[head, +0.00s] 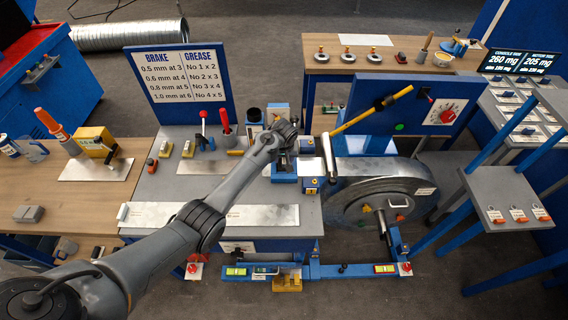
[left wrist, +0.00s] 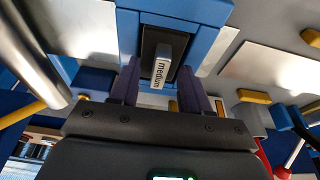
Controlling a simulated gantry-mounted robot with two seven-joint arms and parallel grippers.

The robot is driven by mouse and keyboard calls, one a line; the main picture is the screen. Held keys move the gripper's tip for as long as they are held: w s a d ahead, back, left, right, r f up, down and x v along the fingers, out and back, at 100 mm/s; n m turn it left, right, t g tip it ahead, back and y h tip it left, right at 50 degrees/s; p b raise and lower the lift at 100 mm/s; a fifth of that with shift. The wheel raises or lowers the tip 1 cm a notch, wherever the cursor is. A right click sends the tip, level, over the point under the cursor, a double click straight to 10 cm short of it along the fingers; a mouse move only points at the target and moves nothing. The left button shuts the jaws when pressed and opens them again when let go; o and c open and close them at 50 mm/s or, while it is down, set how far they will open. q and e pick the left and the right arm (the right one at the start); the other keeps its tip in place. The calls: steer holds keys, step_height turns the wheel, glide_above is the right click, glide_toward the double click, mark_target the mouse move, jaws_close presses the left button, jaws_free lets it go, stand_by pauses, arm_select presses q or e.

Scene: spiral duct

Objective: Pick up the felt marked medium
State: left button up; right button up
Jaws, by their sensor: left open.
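The felt marked medium (left wrist: 162,68) shows in the left wrist view as a small light block with a white label reading "medium". It sits in a dark recess framed by a blue holder (left wrist: 185,12). My left gripper (left wrist: 160,80) is open, with one dark finger on each side of the felt's near end. I cannot tell whether either finger touches it. In the head view my left gripper (head: 284,135) is over the blue fixture at the back of the grey bench, and the felt is hidden there. My right gripper is not in view.
A grey bench plate (head: 180,185) carries red-handled levers (head: 226,130) left of the gripper. A large metal spool (head: 375,200) and a yellow bar (head: 370,110) stand close on the right. A brake and grease sign (head: 182,82) rises behind.

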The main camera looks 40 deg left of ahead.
arm_select(q)
jaws_close()
steer(key=shift+r, duration=0.15)
